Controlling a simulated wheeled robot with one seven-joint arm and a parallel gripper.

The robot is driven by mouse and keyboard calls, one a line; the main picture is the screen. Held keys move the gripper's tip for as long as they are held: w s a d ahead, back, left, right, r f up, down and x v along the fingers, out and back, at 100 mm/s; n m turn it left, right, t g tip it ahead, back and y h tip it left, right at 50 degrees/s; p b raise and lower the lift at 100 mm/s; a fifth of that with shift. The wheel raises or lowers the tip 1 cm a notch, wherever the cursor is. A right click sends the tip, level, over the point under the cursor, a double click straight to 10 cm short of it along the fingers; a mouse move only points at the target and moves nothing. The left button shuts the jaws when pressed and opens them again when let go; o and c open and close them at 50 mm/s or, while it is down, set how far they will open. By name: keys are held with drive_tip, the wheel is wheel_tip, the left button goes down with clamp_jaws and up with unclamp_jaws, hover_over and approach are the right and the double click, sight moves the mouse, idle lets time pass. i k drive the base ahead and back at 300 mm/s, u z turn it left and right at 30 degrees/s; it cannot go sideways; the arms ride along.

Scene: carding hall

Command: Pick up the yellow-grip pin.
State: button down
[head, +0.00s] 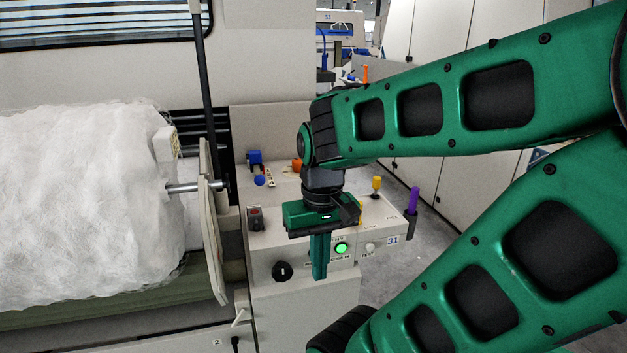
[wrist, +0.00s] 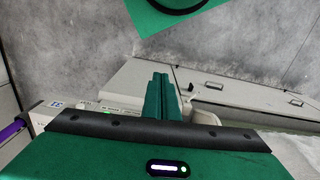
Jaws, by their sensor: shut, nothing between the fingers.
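The yellow-grip pin (head: 376,183) stands upright near the right end of the grey machine's top in the head view. I cannot make it out in the wrist view. My gripper (head: 319,272) points down in front of the control panel, left of the pin and lower than it. Its green fingers are together with nothing between them; they also show closed in the wrist view (wrist: 164,82). A second bit of yellow (head: 360,213) shows just beside my gripper, mostly hidden, and I cannot tell what it is.
A purple-grip pin (head: 412,199) stands at the console's right corner. Blue (head: 255,158) and orange (head: 297,165) pieces lie on the top behind. The panel has a black knob (head: 282,271) and lit green button (head: 341,248). A white fibre roll (head: 80,205) fills the left.

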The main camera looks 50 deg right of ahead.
sight(378, 180)
drive_tip(key=z, duration=1.85)
drive_tip(key=k, duration=0.45)
drive_tip(key=u, duration=0.6)
drive_tip(key=i, duration=1.1)
drive_tip(key=z, duration=0.3)
